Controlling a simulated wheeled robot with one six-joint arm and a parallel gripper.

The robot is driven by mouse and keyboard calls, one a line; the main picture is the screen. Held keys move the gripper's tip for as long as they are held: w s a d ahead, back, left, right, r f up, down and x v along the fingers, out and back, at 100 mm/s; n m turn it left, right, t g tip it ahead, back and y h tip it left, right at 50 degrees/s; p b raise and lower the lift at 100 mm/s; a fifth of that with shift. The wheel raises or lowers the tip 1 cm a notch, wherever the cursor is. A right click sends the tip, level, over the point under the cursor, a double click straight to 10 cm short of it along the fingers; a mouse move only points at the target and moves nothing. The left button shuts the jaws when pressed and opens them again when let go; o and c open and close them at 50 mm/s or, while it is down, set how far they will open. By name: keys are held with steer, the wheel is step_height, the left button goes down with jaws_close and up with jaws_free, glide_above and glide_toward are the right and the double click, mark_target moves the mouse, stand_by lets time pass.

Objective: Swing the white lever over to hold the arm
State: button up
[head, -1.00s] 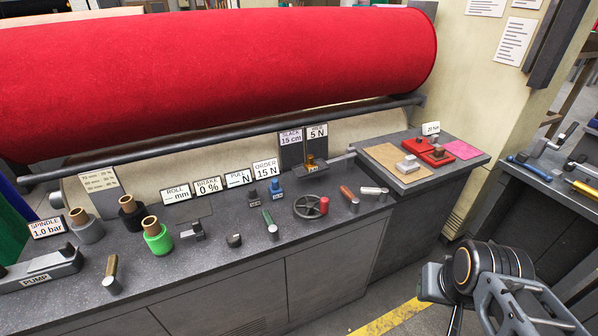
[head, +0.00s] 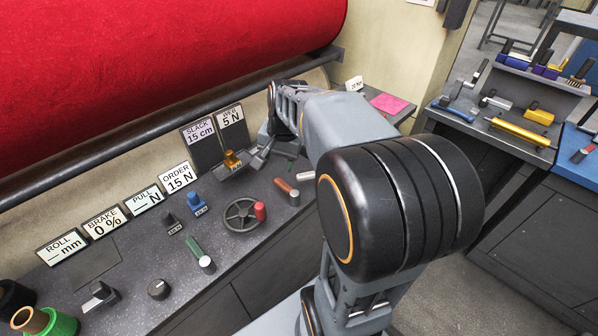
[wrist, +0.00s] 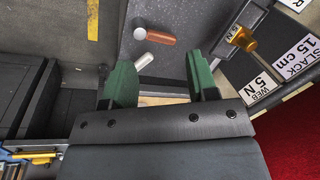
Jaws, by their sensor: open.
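The white lever (head: 305,176) is a short pale handle on the grey bench top, just right of the brown lever (head: 283,185). In the wrist view the white lever (wrist: 158,64) lies below the brown lever (wrist: 160,38), just beyond my fingertips. My gripper (wrist: 163,82) is open, its two green finger pads apart with nothing between them. Whether the pads are level with the lever I cannot tell. The arm with the brass block (head: 233,160) is left of the levers; the block also shows in the wrist view (wrist: 241,38).
A handwheel with a red knob (head: 243,214) and a green-handled lever (head: 198,252) stand on the bench to the left. The SLACK sign (head: 199,132) stands behind the brass block. The red roll (head: 160,70) fills the back. A pink sheet (head: 388,104) lies right.

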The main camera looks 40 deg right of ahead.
steer(key=w+d+f+m+y, duration=0.1)
steer(key=w+d+f+m, duration=0.1)
steer(key=w+d+m, duration=0.3)
steer(key=d+f+m+y, duration=0.1)
steer(key=d+f+m, duration=0.15)
steer(key=d, duration=0.35)
steer(key=m+y, duration=0.1)
steer(key=m, duration=0.4)
glide_toward(304, 174)
steer(key=x, duration=0.7)
steer(key=shift+f, duration=0.25)
steer(key=shift+x, duration=0.95)
steer(key=shift+a, duration=0.1)
jaws_close()
